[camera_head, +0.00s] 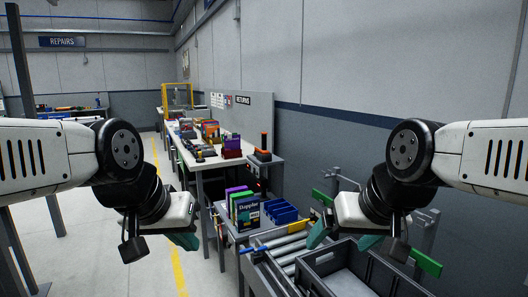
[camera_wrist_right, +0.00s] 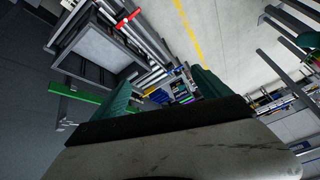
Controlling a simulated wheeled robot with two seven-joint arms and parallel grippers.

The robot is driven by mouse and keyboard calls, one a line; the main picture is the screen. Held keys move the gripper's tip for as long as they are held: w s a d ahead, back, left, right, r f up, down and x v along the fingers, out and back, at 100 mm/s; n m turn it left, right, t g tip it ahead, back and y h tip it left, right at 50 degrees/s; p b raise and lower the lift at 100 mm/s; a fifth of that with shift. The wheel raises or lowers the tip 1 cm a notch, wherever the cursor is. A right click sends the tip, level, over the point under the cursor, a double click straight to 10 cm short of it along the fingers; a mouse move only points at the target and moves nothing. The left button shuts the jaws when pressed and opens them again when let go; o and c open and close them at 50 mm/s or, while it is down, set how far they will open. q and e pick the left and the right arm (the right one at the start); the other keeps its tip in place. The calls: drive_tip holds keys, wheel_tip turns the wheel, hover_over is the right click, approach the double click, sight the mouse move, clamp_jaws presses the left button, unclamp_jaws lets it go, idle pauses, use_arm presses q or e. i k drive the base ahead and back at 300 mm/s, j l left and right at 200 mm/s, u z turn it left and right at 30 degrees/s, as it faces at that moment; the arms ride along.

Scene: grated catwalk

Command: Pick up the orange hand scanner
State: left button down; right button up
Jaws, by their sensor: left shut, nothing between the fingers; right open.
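An upright orange item on a dark base (camera_head: 263,147), which looks like the hand scanner, stands at the near right corner of the long white table (camera_head: 243,160). It is small in the head view, so its shape is hard to make out. My left gripper (camera_head: 184,238) is shut and empty, low in front of the table and apart from it. My right gripper (camera_head: 343,240) is open and empty above the roller conveyor, well to the right of the orange item. Its teal fingers (camera_wrist_right: 162,92) stand apart in the right wrist view, and I cannot make out the scanner there.
A dark grey crate (camera_head: 318,284) sits on the roller conveyor (camera_head: 283,249), with green side bars nearby. Colourful boxes (camera_head: 243,209) and blue bins (camera_head: 281,212) stand at its far end. Several goods fill the table behind. The floor at left, with a yellow line, is clear.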

sight(263, 151)
drive_tip(key=k+j+z, duration=0.1)
drive_tip(key=z, duration=2.5)
drive_tip(key=k+j+u, duration=0.15)
drive_tip(key=j, duration=2.3)
drive_tip(key=j+u, duration=0.1)
drive_tip(key=j, duration=2.35)
drive_tip(key=k, duration=0.1)
